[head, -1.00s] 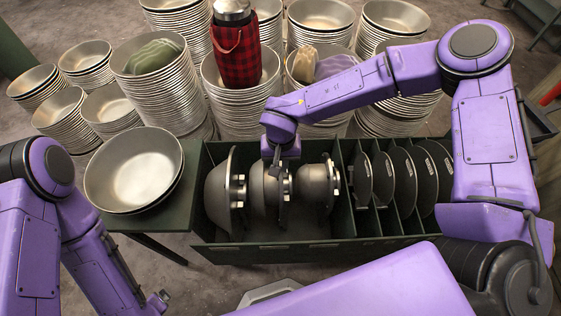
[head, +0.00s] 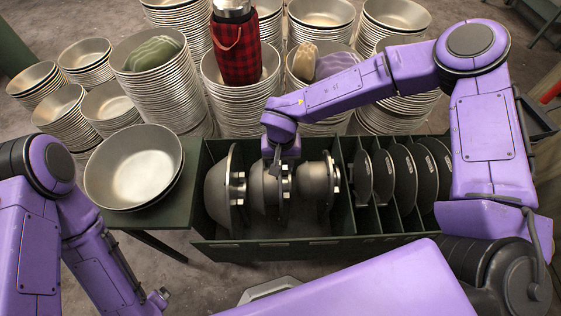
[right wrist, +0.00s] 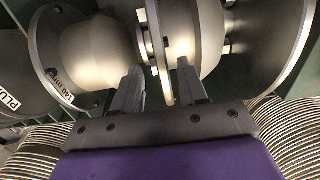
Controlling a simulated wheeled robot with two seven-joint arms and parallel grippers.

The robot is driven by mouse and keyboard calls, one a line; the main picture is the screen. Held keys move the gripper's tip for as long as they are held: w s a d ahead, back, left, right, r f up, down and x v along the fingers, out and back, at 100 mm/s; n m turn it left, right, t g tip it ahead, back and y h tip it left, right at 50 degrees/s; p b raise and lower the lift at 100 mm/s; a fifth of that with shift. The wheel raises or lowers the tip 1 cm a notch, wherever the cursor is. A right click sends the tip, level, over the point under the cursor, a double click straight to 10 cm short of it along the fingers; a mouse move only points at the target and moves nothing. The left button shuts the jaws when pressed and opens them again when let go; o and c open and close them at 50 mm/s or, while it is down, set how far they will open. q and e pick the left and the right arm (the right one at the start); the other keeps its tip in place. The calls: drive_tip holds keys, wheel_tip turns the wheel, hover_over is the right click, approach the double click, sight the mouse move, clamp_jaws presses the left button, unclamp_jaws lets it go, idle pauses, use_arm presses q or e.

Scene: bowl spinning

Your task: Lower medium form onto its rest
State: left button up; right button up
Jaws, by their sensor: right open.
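The medium form (head: 262,190) is a grey metal dome with a round flange, lying on its side in the dark green crate between two other forms. In the right wrist view its flange (right wrist: 158,60) stands between my finger tips, with its dome (right wrist: 208,35) to the right. My right gripper (right wrist: 160,75) is open around the flange from above; in the head view it (head: 276,168) hides part of the form. I cannot tell whether a finger touches it. The rest under the form is hidden. My left arm is at the left edge; its gripper is out of view.
The large form (head: 218,192) is close on the left, the small form (head: 314,184) close on the right. Dark discs (head: 405,175) stand in slots of the crate (head: 290,250). A bowl (head: 135,165) is on the left; bowl stacks (head: 240,105) crowd behind.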

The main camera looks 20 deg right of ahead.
wheel_tip(320, 180, up, 11)
drive_tip(key=shift+f+b, duration=0.2)
drive_tip(key=shift+b, duration=0.25)
idle(0.4)
